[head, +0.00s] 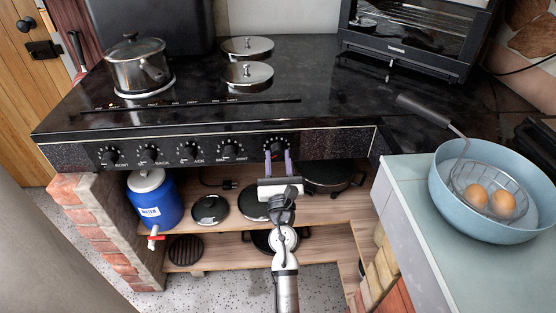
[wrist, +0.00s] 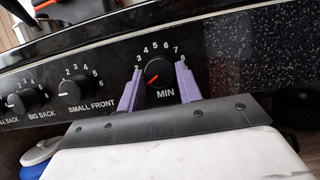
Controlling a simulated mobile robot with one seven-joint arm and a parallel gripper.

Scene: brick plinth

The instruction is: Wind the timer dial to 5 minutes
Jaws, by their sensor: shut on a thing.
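The timer dial (wrist: 158,72) is a round black knob marked MIN, with numbers from 2 to 8 visible around it. Its red pointer mark points to the lower left, below the 2. In the head view the dial (head: 277,143) is the rightmost knob on the black front panel. My gripper (wrist: 160,78) has its two purple fingers at the left and right sides of the dial, shut on it. In the head view my gripper (head: 278,158) reaches the dial from the front. Numbers below 2 are hidden or unclear.
Other knobs line the panel to the left, including the Small Front knob (wrist: 75,89). A pot (head: 137,66) stands on the black counter (head: 200,95). A blue water container (head: 154,200) is on the shelf below. A bowl with eggs (head: 448,222) sits at right.

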